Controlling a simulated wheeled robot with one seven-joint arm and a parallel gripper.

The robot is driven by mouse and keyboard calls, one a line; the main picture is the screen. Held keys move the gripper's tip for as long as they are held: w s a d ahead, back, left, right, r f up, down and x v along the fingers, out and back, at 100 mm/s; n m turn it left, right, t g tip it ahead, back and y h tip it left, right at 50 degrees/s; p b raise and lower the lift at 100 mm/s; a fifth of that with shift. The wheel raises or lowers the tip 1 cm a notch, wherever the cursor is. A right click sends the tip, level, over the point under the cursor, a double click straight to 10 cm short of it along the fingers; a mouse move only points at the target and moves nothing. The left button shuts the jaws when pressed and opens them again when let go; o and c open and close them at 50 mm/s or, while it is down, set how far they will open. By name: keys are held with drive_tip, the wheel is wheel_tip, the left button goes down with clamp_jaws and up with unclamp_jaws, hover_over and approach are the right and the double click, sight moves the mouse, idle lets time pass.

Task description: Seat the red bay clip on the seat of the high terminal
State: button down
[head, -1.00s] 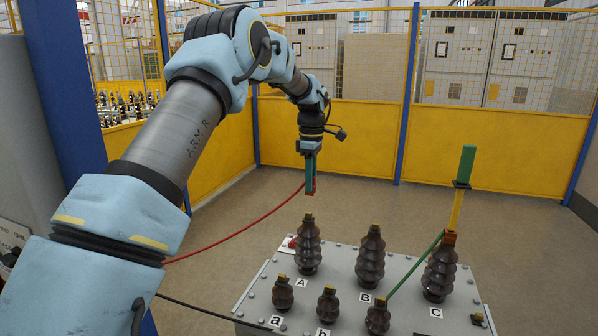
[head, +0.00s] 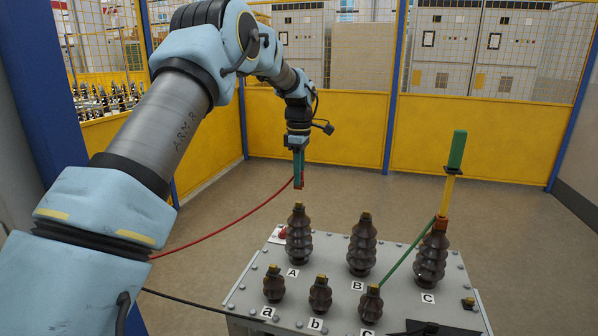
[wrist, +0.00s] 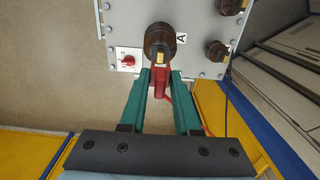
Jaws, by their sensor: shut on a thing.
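My gripper (head: 298,177) is shut on the red bay clip (wrist: 160,83), which sits between the green fingers in the wrist view. A red cable (head: 215,233) runs from it to the left. In the head view the clip is just above tall terminal A (head: 299,238), a dark ribbed insulator with a yellow-topped seat. A gap shows between clip and seat. In the wrist view terminal A (wrist: 161,40) is straight ahead of the clip, its yellow top (wrist: 162,57) by the clip's front end; whether they touch cannot be told there.
Tall terminals B (head: 362,247) and C (head: 431,262) stand to the right. C carries an orange clip with an upright green-handled stick (head: 457,150) and a green cable (head: 410,246). Short terminals (head: 320,296) stand in front. A red knob (head: 283,233) is on the grey plate (head: 255,297).

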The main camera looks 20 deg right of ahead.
drive_tip(key=shift+f+b, duration=0.65)
drive_tip(key=shift+f, duration=1)
drive_tip(key=shift+f, duration=1.65)
idle(1.0)
drive_tip(key=c, duration=0.5)
unclamp_jaws()
drive_tip(key=shift+c, duration=0.2)
drive_tip(key=shift+r, duration=0.15)
wheel_tip(320, 180, up, 11)
drive_tip(key=b, duration=0.3)
drive_tip(key=shift+f+b, duration=0.2)
drive_tip(key=shift+b, duration=0.1)
